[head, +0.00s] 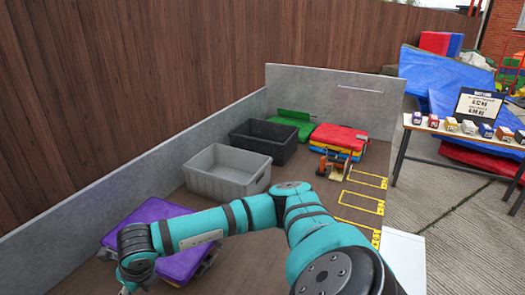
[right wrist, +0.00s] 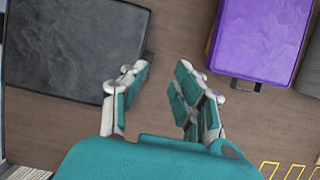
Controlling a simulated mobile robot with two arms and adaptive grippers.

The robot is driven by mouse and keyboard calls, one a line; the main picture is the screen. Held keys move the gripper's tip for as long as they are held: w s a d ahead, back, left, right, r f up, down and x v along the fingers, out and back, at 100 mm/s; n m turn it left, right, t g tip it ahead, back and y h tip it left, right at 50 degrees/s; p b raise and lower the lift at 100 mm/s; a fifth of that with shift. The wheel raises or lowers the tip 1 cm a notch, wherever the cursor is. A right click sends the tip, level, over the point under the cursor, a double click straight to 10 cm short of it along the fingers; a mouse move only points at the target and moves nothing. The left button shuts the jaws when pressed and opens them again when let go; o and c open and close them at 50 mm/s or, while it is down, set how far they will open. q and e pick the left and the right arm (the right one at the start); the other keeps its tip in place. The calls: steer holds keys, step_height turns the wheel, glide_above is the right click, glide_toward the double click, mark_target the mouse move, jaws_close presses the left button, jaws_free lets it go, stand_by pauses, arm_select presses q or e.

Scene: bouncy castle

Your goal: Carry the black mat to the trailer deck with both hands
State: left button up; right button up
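The black mat (right wrist: 72,48) lies flat on the brown wooden trailer deck (right wrist: 185,20) in the right wrist view. A small dark handle shows on its right edge. I cannot see this mat in the head view. My right gripper (right wrist: 160,72) is open and empty, with its fingers spread beside the handle edge; its left finger overlaps the mat's corner area in the picture, and contact cannot be told. In the head view my right arm reaches across the deck (head: 275,238) to the lower left, its hand mostly cut off. My left gripper is in neither view.
A purple mat (right wrist: 262,38) lies to the right of the black one. Farther back on the deck are a grey crate (head: 226,170), a black crate (head: 262,140), stacked coloured mats (head: 338,138) and a green mat (head: 290,122). Grey walls (head: 335,95) edge the deck.

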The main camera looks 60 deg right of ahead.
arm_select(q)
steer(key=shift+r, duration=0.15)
arm_select(e)
steer(key=v, duration=1.1)
steer(key=shift+s, duration=0.15)
steer(key=shift+r, duration=0.15)
